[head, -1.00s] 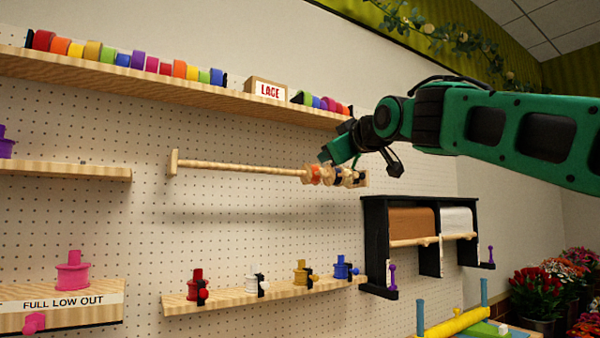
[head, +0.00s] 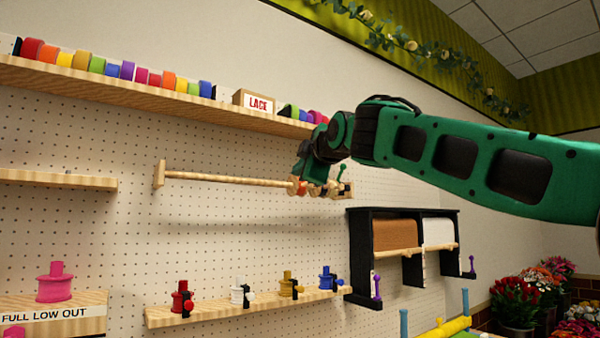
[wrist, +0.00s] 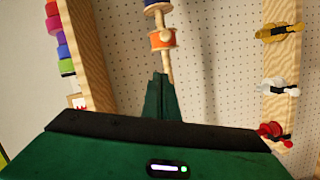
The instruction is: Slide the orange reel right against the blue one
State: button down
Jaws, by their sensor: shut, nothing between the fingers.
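The orange reel (head: 301,188) sits on a pale wooden rod (head: 230,179) on the pegboard wall, toward the rod's right end. It also shows in the wrist view (wrist: 162,40), just beyond my fingertips. A dark blue reel (wrist: 155,3) is cut by the top edge of the wrist view, with a short length of bare rod between it and the orange reel. In the head view the blue reel is small and hard to make out. My gripper (wrist: 160,80) is shut and empty, with its tips at the rod on the orange reel's left side. I cannot tell whether they touch the reel.
A shelf of coloured ribbon rolls (head: 130,72) with a LACE box (head: 253,100) runs above the rod. A lower shelf (head: 245,306) carries several small reels. A black paper-roll holder (head: 362,265) stands to the right. The rod's left part is bare.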

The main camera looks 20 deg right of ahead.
aim_at(299, 182)
jog(key=w+d, duration=0.1)
jog(key=w+d+f, duration=0.1)
jog(key=w, duration=0.1)
jog(key=w+d, duration=0.1)
jog(key=w, duration=0.1)
jog(key=shift+w+d+f, duration=0.15)
jog(key=shift+f, duration=0.1)
dwell(0.3)
